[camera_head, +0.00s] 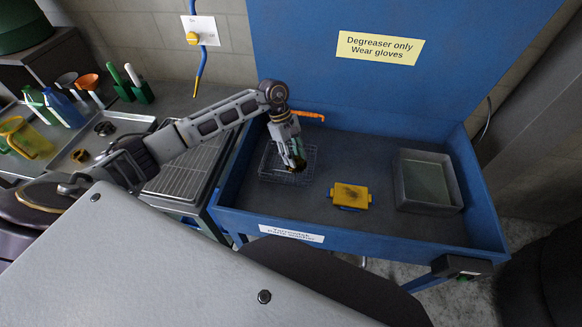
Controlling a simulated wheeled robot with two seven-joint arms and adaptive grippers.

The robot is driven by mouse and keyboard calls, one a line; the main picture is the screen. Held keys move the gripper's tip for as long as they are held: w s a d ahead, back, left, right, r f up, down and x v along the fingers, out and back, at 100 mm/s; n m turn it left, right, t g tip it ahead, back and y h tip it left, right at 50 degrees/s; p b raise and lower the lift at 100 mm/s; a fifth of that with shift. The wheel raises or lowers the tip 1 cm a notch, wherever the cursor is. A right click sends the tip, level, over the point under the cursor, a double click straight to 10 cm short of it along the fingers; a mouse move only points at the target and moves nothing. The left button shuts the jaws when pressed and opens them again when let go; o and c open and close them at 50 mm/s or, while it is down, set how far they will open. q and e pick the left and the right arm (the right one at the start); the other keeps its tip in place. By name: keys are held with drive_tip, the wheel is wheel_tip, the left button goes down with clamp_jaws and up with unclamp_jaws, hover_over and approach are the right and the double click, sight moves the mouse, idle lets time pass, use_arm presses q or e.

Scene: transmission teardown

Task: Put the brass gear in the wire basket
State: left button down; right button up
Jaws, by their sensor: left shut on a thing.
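My left gripper (297,158) reaches into the blue wash tub and points down over the wire basket (268,174). It is shut on a small, dark, brass-toned piece, which looks like the brass gear (299,168); the fingers hide much of it. The piece is at the basket's right part, and I cannot tell whether it touches the basket's bottom. The basket is an open wire mesh box on the tub floor at the left. My right gripper is not in view.
The blue tub (262,222) also holds a yellow block (350,196) and a grey metal tray (428,184). Left of it are a draining rack (186,172) and a metal tray (130,124) with a small brass-coloured ring (80,155) and a dark ring (104,128). Bottles and funnels stand far left.

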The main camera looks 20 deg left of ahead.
use_arm(q)
drive_tip(key=n, duration=0.1)
drive_tip(key=w+n+t, duration=0.1)
drive_tip(key=a+n+b, duration=0.1)
drive_tip(key=n, duration=0.1)
drive_tip(key=shift+w+f, duration=0.3)
drive_tip(key=shift+f, duration=0.1)
drive_tip(key=w+a+n+t+y+b, duration=0.1)
drive_tip(key=w+a+n+t+b, duration=0.25)
drive_tip(key=n, duration=0.65)
drive_tip(key=shift+t, duration=0.25)
drive_tip(key=f, duration=0.1)
drive_tip(key=f+p, duration=0.1)
drive_tip(key=f, duration=0.3)
drive_tip(key=shift+s+a+f, duration=0.1)
drive_tip(key=shift+s+a, duration=0.1)
drive_tip(key=shift+a, duration=0.1)
drive_tip(key=shift+f+y, duration=0.1)
drive_tip(key=shift+y, duration=0.2)
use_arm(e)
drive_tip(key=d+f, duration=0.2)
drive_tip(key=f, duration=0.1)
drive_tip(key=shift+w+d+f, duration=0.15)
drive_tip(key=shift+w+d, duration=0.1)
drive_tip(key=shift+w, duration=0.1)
